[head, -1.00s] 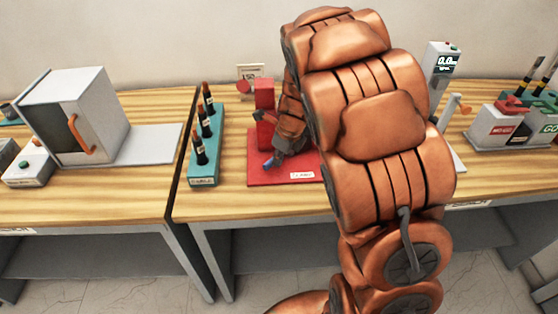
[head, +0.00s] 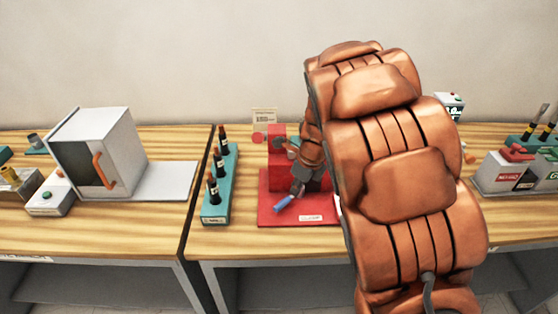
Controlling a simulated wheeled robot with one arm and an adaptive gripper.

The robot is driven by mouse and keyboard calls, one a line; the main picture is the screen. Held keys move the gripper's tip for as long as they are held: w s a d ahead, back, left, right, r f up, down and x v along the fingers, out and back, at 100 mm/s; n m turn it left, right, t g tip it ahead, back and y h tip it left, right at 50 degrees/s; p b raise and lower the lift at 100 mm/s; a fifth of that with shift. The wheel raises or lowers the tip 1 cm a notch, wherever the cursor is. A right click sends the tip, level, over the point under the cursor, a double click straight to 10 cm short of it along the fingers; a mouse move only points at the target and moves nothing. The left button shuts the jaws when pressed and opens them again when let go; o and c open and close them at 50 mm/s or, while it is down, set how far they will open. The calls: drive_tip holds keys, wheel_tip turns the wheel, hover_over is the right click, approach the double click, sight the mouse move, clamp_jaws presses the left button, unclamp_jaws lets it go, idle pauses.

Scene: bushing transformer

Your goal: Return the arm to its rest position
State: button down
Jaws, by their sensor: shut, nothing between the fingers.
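My copper-coloured arm (head: 405,180) fills the right middle of the head view, bent over the bench. My gripper (head: 285,203) shows as a dark end with a blue tip, low in front of the red fixture (head: 277,150). It looks shut and empty, above or near the fixture's red base plate (head: 275,217); I cannot tell whether it touches. My arm hides the right part of the fixture and the bench behind it.
A teal rack (head: 217,205) with dark bushings stands left of the red fixture. Further left are a grey cabinet (head: 95,150) with an orange handle and a small button box (head: 50,198). The wall above is clear.

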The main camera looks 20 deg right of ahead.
drive_tip(key=s+a+r+n+g+h+b, duration=0.1)
drive_tip(key=s+a+r+n+g, duration=0.1)
drive_tip(key=s+n, duration=1.2)
drive_tip(key=s+a+r+n+g+b, duration=0.1)
drive_tip(key=s+a+r+n+g, duration=0.1)
drive_tip(key=s+n, duration=1.2)
drive_tip(key=s+a+r, duration=0.1)
drive_tip(key=s, duration=0.3)
drive_tip(key=shift+s+a+r+h, duration=0.2)
drive_tip(key=shift+s+r+h, duration=0.05)
drive_tip(key=shift+r+h, duration=0.15)
